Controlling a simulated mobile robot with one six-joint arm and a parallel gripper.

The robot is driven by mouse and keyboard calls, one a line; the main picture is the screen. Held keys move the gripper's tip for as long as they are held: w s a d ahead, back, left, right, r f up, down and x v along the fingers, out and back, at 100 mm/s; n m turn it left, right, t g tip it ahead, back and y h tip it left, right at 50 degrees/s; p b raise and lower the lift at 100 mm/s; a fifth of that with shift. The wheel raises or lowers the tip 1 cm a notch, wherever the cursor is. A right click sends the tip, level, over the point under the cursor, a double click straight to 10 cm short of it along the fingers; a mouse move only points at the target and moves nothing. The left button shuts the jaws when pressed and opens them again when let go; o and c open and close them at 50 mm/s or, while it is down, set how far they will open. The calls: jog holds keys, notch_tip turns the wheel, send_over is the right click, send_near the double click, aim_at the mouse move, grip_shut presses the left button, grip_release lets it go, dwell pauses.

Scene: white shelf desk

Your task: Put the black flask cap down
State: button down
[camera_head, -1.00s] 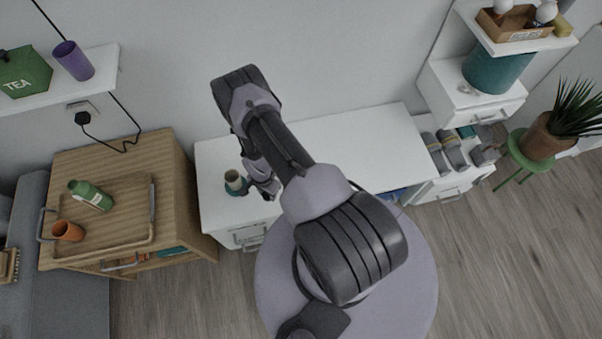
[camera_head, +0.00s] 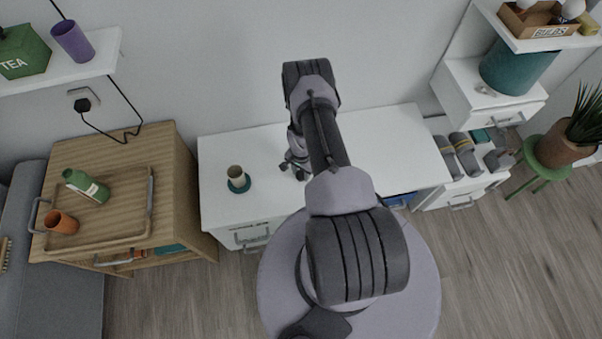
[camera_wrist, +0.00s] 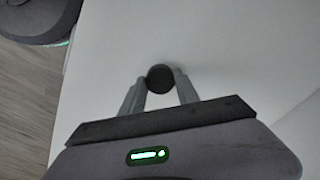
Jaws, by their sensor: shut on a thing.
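The black flask cap (camera_wrist: 160,77) shows in the wrist view as a dark round piece between my fingertips. My gripper (camera_wrist: 158,88) is shut on it, with one grey finger on each side. White desk surface lies beneath and around the cap; I cannot tell whether the cap touches it. In the head view my gripper (camera_head: 295,168) is low over the middle of the white desk (camera_head: 390,140), and the cap cannot be made out there.
The desk right of my arm is clear. A wooden cabinet at left carries a tray (camera_head: 120,222) with a green bottle (camera_head: 84,186) and an orange cup (camera_head: 62,222).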

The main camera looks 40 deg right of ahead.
jog(key=shift+f, duration=0.2)
jog(key=c, duration=0.9)
grip_release()
jog(key=shift+r, duration=0.15)
